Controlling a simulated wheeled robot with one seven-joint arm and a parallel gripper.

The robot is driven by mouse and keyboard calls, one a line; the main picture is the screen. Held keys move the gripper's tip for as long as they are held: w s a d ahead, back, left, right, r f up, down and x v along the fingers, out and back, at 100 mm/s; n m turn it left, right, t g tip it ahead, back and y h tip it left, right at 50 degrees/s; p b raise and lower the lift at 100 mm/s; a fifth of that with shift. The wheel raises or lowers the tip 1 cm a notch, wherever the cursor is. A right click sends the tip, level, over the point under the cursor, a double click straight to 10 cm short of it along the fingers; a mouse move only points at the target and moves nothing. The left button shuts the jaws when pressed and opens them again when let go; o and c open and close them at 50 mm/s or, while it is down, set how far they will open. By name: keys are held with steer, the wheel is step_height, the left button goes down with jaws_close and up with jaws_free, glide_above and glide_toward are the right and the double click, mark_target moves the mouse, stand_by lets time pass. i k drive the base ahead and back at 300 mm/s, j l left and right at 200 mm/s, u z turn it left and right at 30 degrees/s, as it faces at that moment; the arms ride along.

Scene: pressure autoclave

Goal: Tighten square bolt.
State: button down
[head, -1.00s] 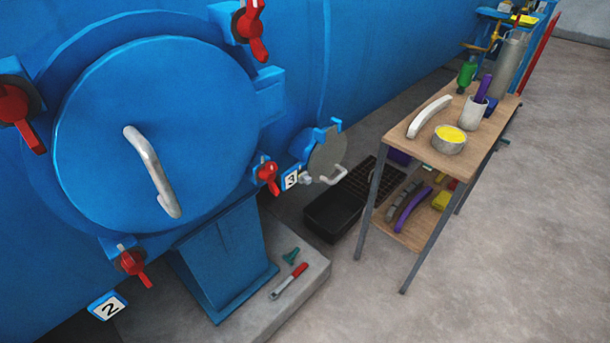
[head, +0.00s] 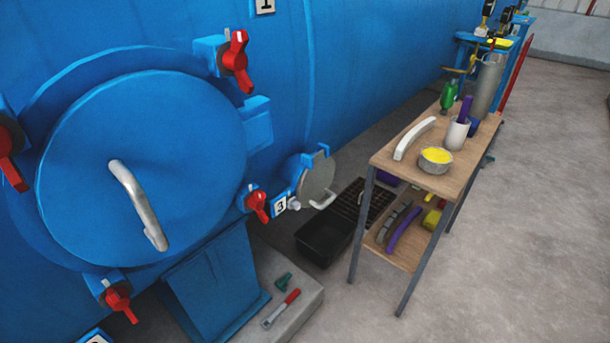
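My gripper is not in the head view. A small grey fitting (head: 294,203) sits beside the number 3 plate (head: 280,206), by a small round hatch (head: 317,176) on the blue vessel. It may be the square bolt, but it is too small to tell its shape. A ratchet-like tool with a red handle (head: 289,299) lies on the concrete plinth (head: 299,309).
The large round blue door (head: 90,170) with a grey handle (head: 138,205) and red clamps (head: 236,62) fills the left. A wooden two-shelf table (head: 404,167) stands right of centre. A black tray (head: 323,242) sits on the floor. Floor at right is clear.

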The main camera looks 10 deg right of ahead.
mark_target(292, 203)
steer(key=i+j+z, duration=0.65)
steer(key=i, duration=0.15)
